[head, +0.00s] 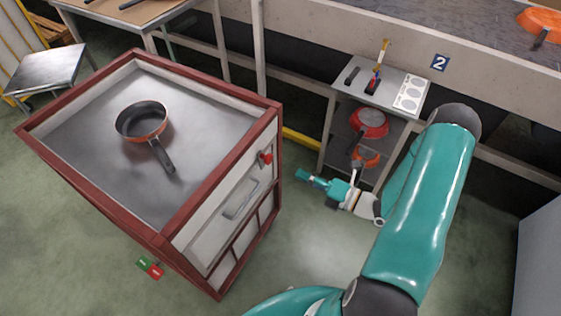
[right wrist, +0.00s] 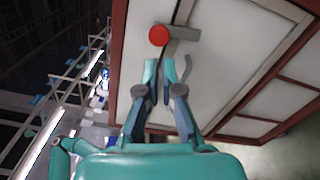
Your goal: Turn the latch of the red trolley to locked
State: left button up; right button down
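The red trolley (head: 190,195) has a red frame and pale panels. Its latch (head: 265,157) shows as a red knob high on the panel facing my right arm. In the right wrist view the red knob (right wrist: 159,35) sits at one end of a short grey bar (right wrist: 185,33), which points right. My right gripper (head: 304,177) is right of the trolley, apart from the latch. In the right wrist view its teal fingers (right wrist: 159,72) are apart and empty, below the knob. A grey drawer handle (head: 240,199) is below the latch. My left gripper is out of view.
A pan (head: 141,121) lies on the trolley top. A small green and red sign (head: 150,268) is by its lower left side. A shelf stand (head: 345,95) with tools and red pans is behind my right gripper. Open floor lies between trolley and stand.

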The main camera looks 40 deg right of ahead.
aim_at(266, 162)
jog(key=w+d+f+m+g+y+b, duration=0.1)
jog(key=w+d+m+b, duration=0.3)
jog(key=m, duration=0.8)
jog(key=d+f+m+y+b, duration=0.1)
jog(key=d+m+b, duration=0.1)
jog(key=m+b, duration=0.75)
jog(key=w+d+f+m+g+y+b, duration=0.1)
jog(key=w+d+f+m+b, duration=0.15)
jog(key=m, duration=1.15)
jog(key=w+a+b, duration=0.1)
jog(key=w+a, duration=0.5)
jog(key=a, duration=0.3)
jog(key=shift+w+y, duration=0.3)
jog(key=shift+y, duration=0.1)
jog(key=shift+b, duration=0.3)
